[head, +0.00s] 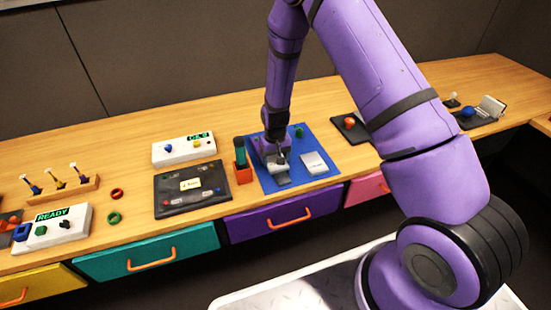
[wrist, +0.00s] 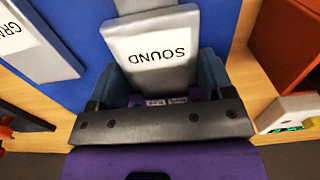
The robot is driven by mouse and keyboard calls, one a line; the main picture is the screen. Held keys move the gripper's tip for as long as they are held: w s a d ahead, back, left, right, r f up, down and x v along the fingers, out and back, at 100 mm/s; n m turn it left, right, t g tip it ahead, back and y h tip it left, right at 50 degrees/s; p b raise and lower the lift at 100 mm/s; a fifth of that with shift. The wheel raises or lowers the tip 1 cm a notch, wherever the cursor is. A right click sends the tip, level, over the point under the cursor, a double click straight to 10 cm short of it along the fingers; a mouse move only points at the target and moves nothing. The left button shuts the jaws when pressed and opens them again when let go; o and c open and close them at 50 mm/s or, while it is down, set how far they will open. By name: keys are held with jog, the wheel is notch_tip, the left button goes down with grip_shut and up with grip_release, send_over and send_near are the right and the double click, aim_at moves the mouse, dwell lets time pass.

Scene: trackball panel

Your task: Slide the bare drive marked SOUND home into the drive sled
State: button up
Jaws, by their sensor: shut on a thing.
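The bare drive marked SOUND (wrist: 150,65) is a light grey slab with a white label. My gripper (wrist: 161,75) is shut on it, one finger along each side, in the wrist view. In the head view my gripper (head: 275,157) is over the blue mat, and the drive is mostly hidden under it. A darker grey piece (head: 283,181) shows just in front of the gripper, perhaps the drive sled. A grey edge (wrist: 143,5) also shows past the drive's far end in the wrist view. I cannot tell how far the drive is into it.
A second labelled drive (head: 314,163) lies on the blue mat (head: 325,177) beside my gripper. An orange-red holder (head: 243,174) with a green-handled tool stands close on the left. A black panel (head: 192,190) and a white panel (head: 184,148) lie further left.

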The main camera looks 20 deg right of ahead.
jog(key=shift+w, duration=0.15)
jog(key=o, duration=0.8)
jog(key=shift+o, duration=0.2)
jog(key=shift+w+r, duration=0.1)
jog(key=shift+r, duration=0.05)
jog(key=shift+r, duration=3.35)
